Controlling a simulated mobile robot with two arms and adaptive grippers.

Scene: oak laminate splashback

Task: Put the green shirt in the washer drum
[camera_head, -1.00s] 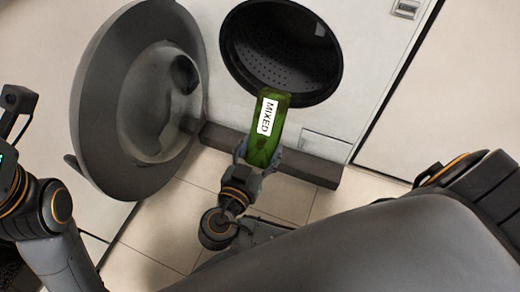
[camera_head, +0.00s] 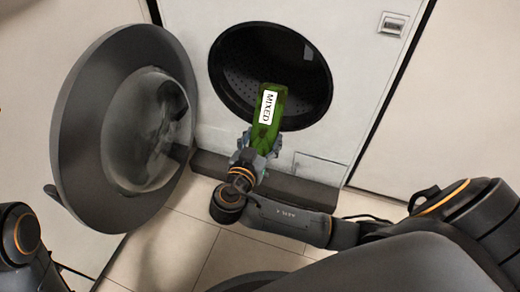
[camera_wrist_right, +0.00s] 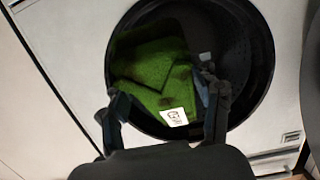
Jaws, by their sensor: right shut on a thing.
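The green shirt (camera_head: 279,108) is a folded dark green bundle with a white label reading MIXED. My right gripper (camera_head: 259,143) is shut on its lower end and holds it upright in front of the washer. The shirt's upper part overlaps the lower edge of the dark round washer drum (camera_head: 300,72). How deep it reaches is hard to tell. In the right wrist view, the shirt (camera_wrist_right: 150,65) lies between the gripper's two fingers (camera_wrist_right: 166,108), with the drum (camera_wrist_right: 238,45) behind it. My left gripper is out of view; only part of its arm shows at the lower left.
The round washer door (camera_head: 85,130) stands wide open left of the opening, its glass bowl facing right. A dark plinth (camera_head: 300,190) runs along the washer's foot. White panels flank the washer. The tiled floor (camera_head: 165,245) below is bare.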

